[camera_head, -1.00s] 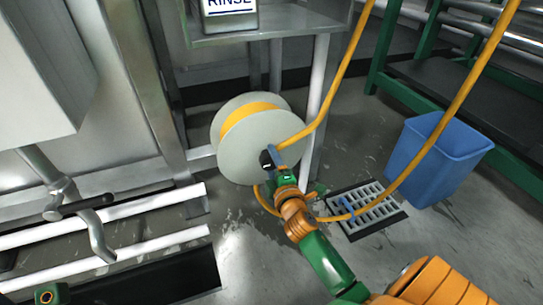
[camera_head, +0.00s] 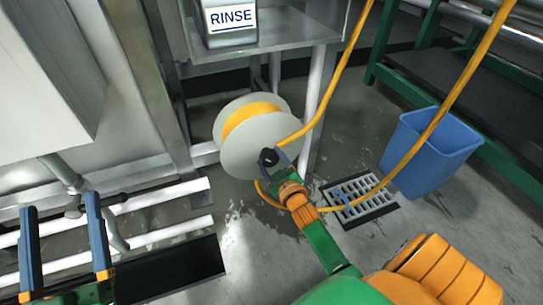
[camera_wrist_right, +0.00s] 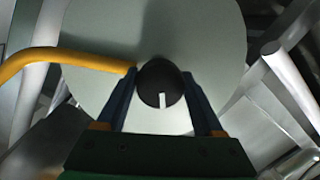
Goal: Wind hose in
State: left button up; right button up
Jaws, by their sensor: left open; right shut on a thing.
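The hose reel (camera_head: 248,151) has pale grey-green side discs with yellow hose (camera_head: 250,113) wound between them. It stands low beside the steel frame under the RINSE shelf. A black knob (camera_head: 268,157) sits on its near disc, and the knob (camera_wrist_right: 161,84) shows a white mark in the right wrist view. My right gripper (camera_head: 275,160) is shut on the knob, with a finger on each side (camera_wrist_right: 158,95). The yellow hose (camera_head: 330,95) runs from the reel up out of view, and another length hangs down to the floor. My left gripper (camera_head: 62,240) is open and empty at lower left.
A blue bin (camera_head: 432,155) stands right of the reel. A floor drain grate (camera_head: 362,200) lies between them, with hose and a small blue piece over it. White pipes (camera_head: 150,195) run at left. A green-framed bench (camera_head: 450,85) stands at the back right.

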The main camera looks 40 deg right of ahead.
jog(key=shift+f+m+p, duration=0.1)
jog(key=shift+m+p, duration=0.25)
jog(key=shift+m, duration=0.35)
pick_arm(q)
notch_tip(320, 180, down, 7)
jog(key=w+g+y, duration=0.2)
jog(key=g, duration=0.2)
jog(key=shift+a+n, duration=0.25)
jog(key=shift+n, duration=0.05)
pick_arm(e)
jog(key=shift+a, duration=0.1)
jog(key=o, duration=1.3)
pick_arm(q)
jog(key=shift+w+a, duration=0.1)
pick_arm(e)
jog(key=shift+o, duration=0.2)
